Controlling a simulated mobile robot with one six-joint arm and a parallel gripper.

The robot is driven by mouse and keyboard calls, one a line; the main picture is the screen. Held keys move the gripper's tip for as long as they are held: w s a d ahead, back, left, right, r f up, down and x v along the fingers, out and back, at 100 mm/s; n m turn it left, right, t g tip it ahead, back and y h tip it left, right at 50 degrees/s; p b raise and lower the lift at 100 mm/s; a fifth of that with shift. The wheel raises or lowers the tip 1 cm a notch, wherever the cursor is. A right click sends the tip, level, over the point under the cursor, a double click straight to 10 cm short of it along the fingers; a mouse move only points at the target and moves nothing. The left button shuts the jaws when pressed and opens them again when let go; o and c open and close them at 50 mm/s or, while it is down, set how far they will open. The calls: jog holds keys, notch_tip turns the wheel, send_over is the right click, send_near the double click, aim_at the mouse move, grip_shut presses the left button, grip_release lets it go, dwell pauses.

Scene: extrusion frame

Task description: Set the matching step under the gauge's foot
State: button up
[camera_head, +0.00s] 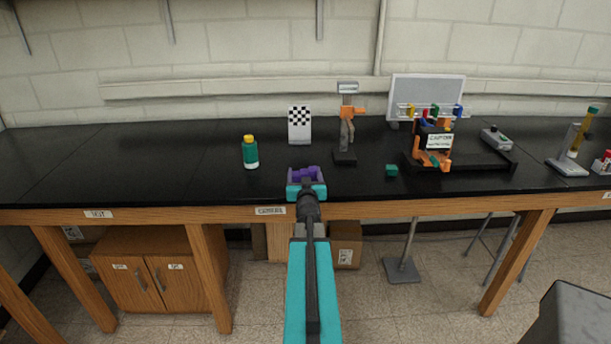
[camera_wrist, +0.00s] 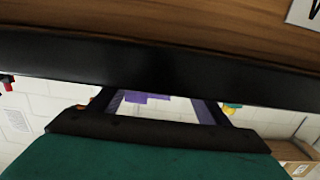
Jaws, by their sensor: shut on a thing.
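A purple stepped piece (camera_head: 305,174) is at my gripper (camera_head: 306,184), over the bench's front edge. My gripper is shut on it. In the wrist view, part of a purple piece (camera_wrist: 146,98) shows between the two fingers (camera_wrist: 160,108); the rest is hidden. What looks like the gauge (camera_head: 347,112) stands farther back and a little right, with a dark base, a grey column, an orange arm and a display on top. Its foot is too small to make out. A small teal block (camera_head: 391,170) lies on the bench right of the gauge.
A green bottle with a yellow cap (camera_head: 250,153) and a checkered board (camera_head: 299,125) stand left of the gauge. An orange fixture with a card (camera_head: 432,147) stands right, before a grey panel (camera_head: 426,91). The black bench (camera_head: 120,165) is clear at left.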

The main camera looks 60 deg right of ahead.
aim_at(304, 171)
jog(key=shift+r+p, duration=2.75)
jog(key=shift+r, duration=2)
jog(key=w+a+f+n+t+y+b, duration=0.1)
jog(key=w+a+n+t+y, duration=0.2)
jog(key=w+a, duration=0.7)
jog(key=w+a+n+t+y, duration=0.3)
jog(key=w+a, duration=0.4)
jog(key=a, duration=0.6)
jog(key=w+a+f+n+t+y+b, duration=0.1)
jog(key=w+a+n+y, duration=0.3)
jog(key=w+a, duration=0.6)
jog(key=s+a+f+n+g+y, duration=0.1)
jog(key=a+f+n+y, duration=0.3)
jog(key=a, duration=0.7)
jog(key=s+a+r+n+y, duration=0.1)
jog(key=a+y, duration=0.6)
jog(key=a, duration=0.4)
jog(key=s+a+f+n+g+y, duration=0.2)
jog(key=s+a+n+g+y, duration=0.4)
jog(key=a, duration=0.7)
jog(key=shift+s+a+f+n+y+b, duration=0.2)
jog(key=shift+s+f+n+y+b, duration=0.3)
jog(key=shift+s, duration=0.55)
